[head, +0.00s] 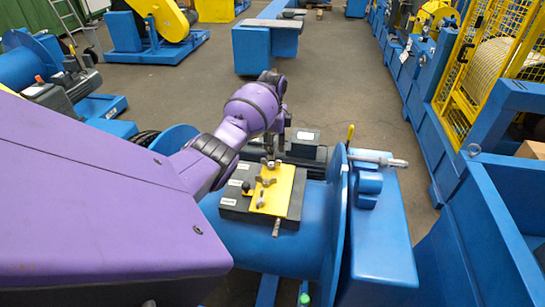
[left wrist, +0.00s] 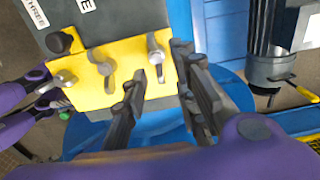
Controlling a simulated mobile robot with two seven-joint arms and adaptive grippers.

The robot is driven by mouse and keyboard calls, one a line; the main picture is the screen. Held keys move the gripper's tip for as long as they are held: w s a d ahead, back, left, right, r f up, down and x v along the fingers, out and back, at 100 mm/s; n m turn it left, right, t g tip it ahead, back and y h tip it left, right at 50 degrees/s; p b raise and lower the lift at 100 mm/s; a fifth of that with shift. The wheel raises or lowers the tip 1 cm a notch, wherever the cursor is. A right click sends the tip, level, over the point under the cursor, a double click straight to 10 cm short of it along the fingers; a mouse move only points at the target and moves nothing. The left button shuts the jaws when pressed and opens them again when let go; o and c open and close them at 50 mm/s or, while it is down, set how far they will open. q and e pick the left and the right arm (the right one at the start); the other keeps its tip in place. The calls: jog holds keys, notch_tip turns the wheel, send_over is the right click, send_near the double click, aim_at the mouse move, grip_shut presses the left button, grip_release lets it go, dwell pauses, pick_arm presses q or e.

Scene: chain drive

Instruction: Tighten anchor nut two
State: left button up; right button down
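The yellow plate (head: 285,190) lies on a dark block (head: 234,211) with white labels, on top of a blue drum (head: 300,255). In the left wrist view the plate (left wrist: 125,50) carries a row of fittings: a silver one (left wrist: 62,79) at left, a grey winged nut (left wrist: 105,66) in the middle and a silver one (left wrist: 155,46) at right. The label THREE is readable; the others are partly cut or too small. My left gripper (head: 270,152) is over the plate's far end. Its fingers (left wrist: 163,65) are apart and empty, close to the right-hand fitting; contact cannot be told.
A black knob (left wrist: 58,41) stands beside the plate. A silver rod handle (head: 378,160) sticks out right of the drum flange (head: 340,215). Purple parts of mine show at the left wrist view's left edge. Open floor (head: 330,90) lies beyond.

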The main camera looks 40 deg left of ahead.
pick_arm(q)
notch_tip(320, 180, up, 8)
jog(key=shift+f, duration=0.25)
jog(key=shift+f, duration=0.1)
dwell(0.4)
